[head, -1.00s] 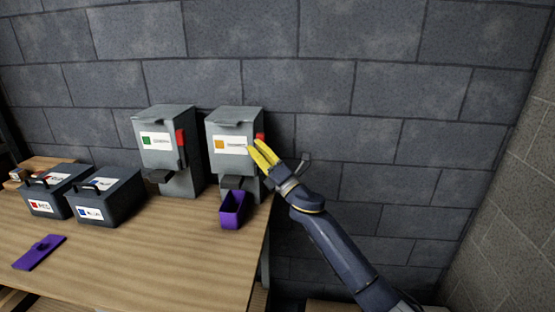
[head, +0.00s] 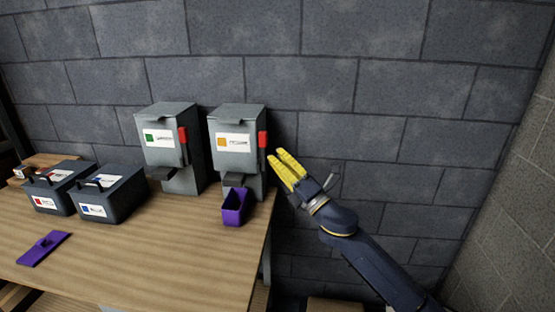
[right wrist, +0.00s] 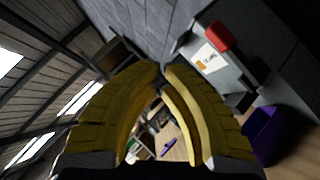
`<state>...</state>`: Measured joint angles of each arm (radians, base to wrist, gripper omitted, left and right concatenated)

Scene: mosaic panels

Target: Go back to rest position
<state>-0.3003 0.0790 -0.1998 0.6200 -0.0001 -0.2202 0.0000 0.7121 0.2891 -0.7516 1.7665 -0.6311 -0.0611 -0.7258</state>
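My right gripper (head: 282,160) is in front of the wall, just right of the right grey dispenser (head: 233,120) and its red lever (head: 263,140). Its yellow fingers are brought close together with nothing visible between the tips; they also show in the right wrist view (right wrist: 161,72). The dispenser has an orange label. A purple open bin (head: 235,207) stands below its spout; the bin also shows in the right wrist view (right wrist: 275,135). My left gripper is not in view.
Another grey dispenser (head: 165,120) with a green label stands to the left. Two dark lidded boxes (head: 110,195) (head: 55,187) and a flat purple lid (head: 44,248) are on the wooden table (head: 150,260). The space right of the table is open before the wall.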

